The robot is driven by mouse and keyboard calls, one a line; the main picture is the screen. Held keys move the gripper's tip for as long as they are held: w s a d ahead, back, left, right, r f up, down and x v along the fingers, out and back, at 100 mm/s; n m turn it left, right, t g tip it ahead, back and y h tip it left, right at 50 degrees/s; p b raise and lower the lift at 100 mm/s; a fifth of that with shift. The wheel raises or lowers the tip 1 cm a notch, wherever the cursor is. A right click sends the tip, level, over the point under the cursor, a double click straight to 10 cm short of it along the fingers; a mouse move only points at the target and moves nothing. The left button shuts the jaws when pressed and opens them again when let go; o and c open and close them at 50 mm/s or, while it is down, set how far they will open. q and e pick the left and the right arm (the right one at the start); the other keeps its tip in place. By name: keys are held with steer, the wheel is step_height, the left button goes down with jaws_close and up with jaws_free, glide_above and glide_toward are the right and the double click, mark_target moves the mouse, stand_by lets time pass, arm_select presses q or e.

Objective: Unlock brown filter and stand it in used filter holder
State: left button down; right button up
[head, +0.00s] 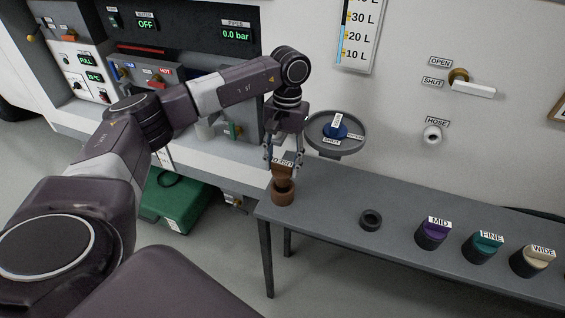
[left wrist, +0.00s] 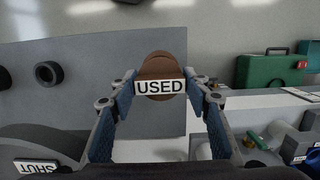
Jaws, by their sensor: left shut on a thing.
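The brown filter (head: 283,194) carries a white label that reads USED in the left wrist view (left wrist: 161,65). My left gripper (head: 284,160) points down and is shut on its upper part, with a finger on each side. The filter is upright at the left end of the grey bench; I cannot tell whether its bottom touches the bench top. A dark, empty ring-shaped holder (head: 371,219) sits on the bench to the right of it and also shows in the left wrist view (left wrist: 48,73). My right gripper is not in view.
Purple MID (head: 433,235), teal FINE (head: 482,248) and cream WIDE (head: 531,262) filters stand along the bench (head: 330,195). A round grey housing (head: 321,141) with a blue knob (head: 338,131) is behind the gripper. A green case (head: 172,212) is on the floor at left.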

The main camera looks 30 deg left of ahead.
mark_target(282, 171)
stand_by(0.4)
arm_select(q)
steer(key=shift+b, duration=0.3)
steer(key=shift+f, duration=0.1)
stand_by(0.4)
steer(key=shift+f+b, duration=0.6)
steer(key=shift+f, duration=0.05)
steer(key=shift+f+b, duration=0.6)
steer(key=shift+f, duration=0.15)
steer(key=shift+s, duration=0.1)
steer(key=shift+r, duration=0.25)
